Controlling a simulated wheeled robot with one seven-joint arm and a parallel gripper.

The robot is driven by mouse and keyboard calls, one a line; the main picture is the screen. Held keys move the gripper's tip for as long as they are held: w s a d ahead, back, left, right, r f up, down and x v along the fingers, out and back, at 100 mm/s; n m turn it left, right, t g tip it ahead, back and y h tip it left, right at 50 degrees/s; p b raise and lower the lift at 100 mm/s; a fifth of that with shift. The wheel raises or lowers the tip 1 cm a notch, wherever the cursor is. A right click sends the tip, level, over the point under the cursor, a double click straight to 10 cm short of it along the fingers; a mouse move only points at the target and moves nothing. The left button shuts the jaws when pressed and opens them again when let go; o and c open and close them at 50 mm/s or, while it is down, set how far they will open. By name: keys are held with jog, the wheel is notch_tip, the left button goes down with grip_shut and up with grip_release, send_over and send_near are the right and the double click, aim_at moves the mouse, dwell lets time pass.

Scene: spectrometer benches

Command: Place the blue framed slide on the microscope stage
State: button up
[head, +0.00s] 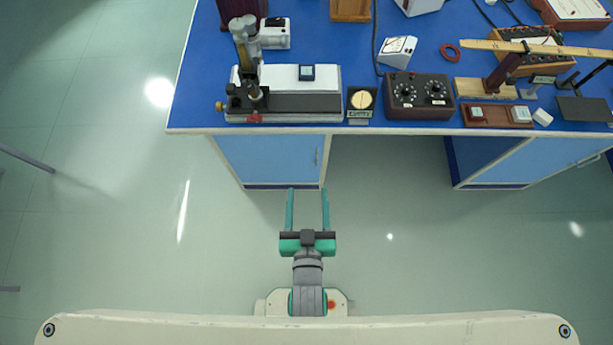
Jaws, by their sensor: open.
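The blue framed slide (306,72) is a small dark blue square with a pale centre. It lies on the flat white top of a long grey and white instrument base (292,101) near the bench's front edge. The microscope (246,68), with a brass tube and grey head, stands at the left end of that base. Its stage seems to be the dark part (240,98) under the tube, partly hidden from above. My gripper (308,192) is open and empty, with teal fingers pointing at the bench. It is over the floor, short of the bench's front edge.
The blue bench (190,95) has a pale front edge. A dial on a stand (361,102) and a dark two-knob box (419,95) stand right of the base. A white meter (397,50) is behind. The floor (400,230) before the bench is clear.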

jog(key=v, duration=1.3)
jog(key=shift+a, duration=0.15)
dwell(1.6)
